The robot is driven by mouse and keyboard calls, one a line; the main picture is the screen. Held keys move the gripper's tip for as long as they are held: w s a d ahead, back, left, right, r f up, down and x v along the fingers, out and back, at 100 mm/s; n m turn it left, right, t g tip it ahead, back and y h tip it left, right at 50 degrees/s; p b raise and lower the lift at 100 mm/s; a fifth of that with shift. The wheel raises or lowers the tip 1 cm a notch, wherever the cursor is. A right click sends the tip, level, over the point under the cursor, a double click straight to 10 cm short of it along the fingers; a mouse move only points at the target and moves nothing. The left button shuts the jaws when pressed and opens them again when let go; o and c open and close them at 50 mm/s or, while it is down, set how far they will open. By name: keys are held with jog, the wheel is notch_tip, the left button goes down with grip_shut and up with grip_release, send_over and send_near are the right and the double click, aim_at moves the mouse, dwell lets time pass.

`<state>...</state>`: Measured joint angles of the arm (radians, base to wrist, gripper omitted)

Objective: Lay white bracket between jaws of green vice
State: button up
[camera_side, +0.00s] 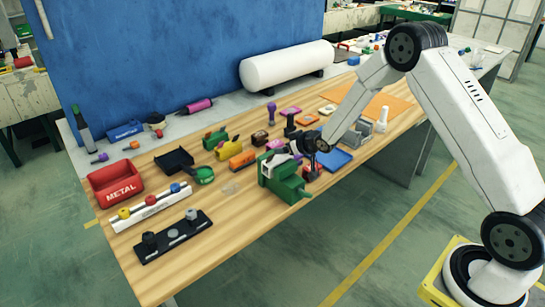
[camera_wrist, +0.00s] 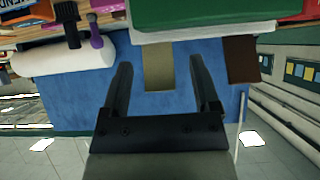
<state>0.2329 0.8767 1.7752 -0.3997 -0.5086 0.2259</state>
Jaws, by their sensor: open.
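The green vice (camera_side: 285,182) stands near the table's front edge in the side view, and its green body (camera_wrist: 210,12) fills the top of the wrist view, which looks upside down. A white strip (camera_wrist: 200,33), seemingly the white bracket, lies along the vice's edge; its seating between the jaws cannot be told. A tan plate (camera_wrist: 158,70) and a brown plate (camera_wrist: 241,60) show beside it; I cannot tell what they belong to. My gripper (camera_wrist: 162,62) is open, its fingers apart with the tan plate seen between them. In the side view my gripper (camera_side: 300,148) is just above the vice.
A blue tray (camera_side: 335,160) lies right of the vice. A yellow and an orange block (camera_side: 242,160) stand behind it. A red METAL bin (camera_side: 115,188), a white rack (camera_side: 150,208) and a black rack (camera_side: 172,236) are at left.

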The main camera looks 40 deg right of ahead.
jog(key=shift+r, duration=2.35)
jog(key=v, duration=0.7)
jog(key=shift+s+r, duration=0.25)
jog(key=shift+s, duration=0.1)
jog(key=shift+s, duration=0.1)
jog(key=s+a+g, duration=0.4)
jog(key=s+a, duration=0.1)
jog(key=s, duration=0.6)
jog(key=s+a+f+g, duration=0.1)
jog(key=s+a+g, duration=0.3)
jog(key=s, duration=0.8)
jog(key=shift+s+a+g, duration=0.25)
jog(key=shift+a+g, duration=0.05)
jog(key=shift+a, duration=0.4)
